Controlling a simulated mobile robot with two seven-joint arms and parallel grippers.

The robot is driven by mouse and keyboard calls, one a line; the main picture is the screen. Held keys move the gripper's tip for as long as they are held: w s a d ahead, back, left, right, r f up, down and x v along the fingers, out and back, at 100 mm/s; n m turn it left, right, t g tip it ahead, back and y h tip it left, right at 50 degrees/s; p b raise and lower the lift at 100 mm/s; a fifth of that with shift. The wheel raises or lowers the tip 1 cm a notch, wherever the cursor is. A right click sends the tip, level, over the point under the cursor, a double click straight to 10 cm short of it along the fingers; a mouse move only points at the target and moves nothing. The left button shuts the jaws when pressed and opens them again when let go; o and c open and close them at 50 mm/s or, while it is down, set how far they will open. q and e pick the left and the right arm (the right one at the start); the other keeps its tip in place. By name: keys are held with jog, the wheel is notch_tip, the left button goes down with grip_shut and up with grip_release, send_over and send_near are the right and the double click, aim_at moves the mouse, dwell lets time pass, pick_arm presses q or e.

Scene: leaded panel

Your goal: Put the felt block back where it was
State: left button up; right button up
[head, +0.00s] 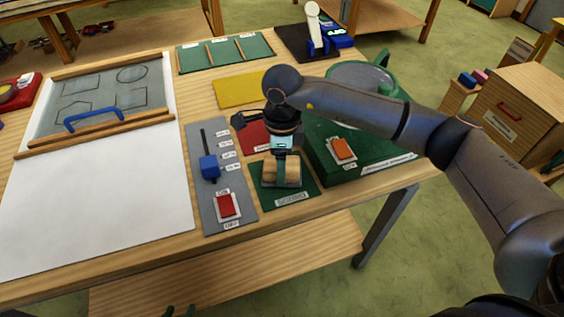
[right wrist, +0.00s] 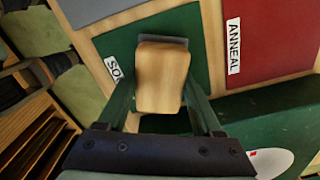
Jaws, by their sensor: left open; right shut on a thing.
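The felt block (head: 281,173), a pale wooden block with a grey strip along its edge, is at the green mat (head: 265,198) near the table's front. It also shows in the right wrist view (right wrist: 162,80), between my right gripper's fingers. My right gripper (head: 282,155) is shut on it from above. I cannot tell whether the block touches the mat or is just above it. In the right wrist view the mat's label is partly hidden and starts with "SO". Only the dark green fingertips of my left gripper (head: 180,311) show, at the bottom edge, off the table and empty.
A grey panel with a blue slider (head: 209,167) and red switch (head: 226,205) lies left of the mat. A red mat labelled ANNEAL (right wrist: 257,40) adjoins it. A green box with an orange switch (head: 342,149) stands right. White paper (head: 95,210) covers the table's left.

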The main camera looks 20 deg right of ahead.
jog(key=shift+f, duration=0.1)
jog(key=o, duration=1.3)
jog(key=shift+r, duration=0.65)
notch_tip(320, 180, up, 11)
jog(key=shift+r+b, duration=0.1)
jog(key=shift+b, duration=0.7)
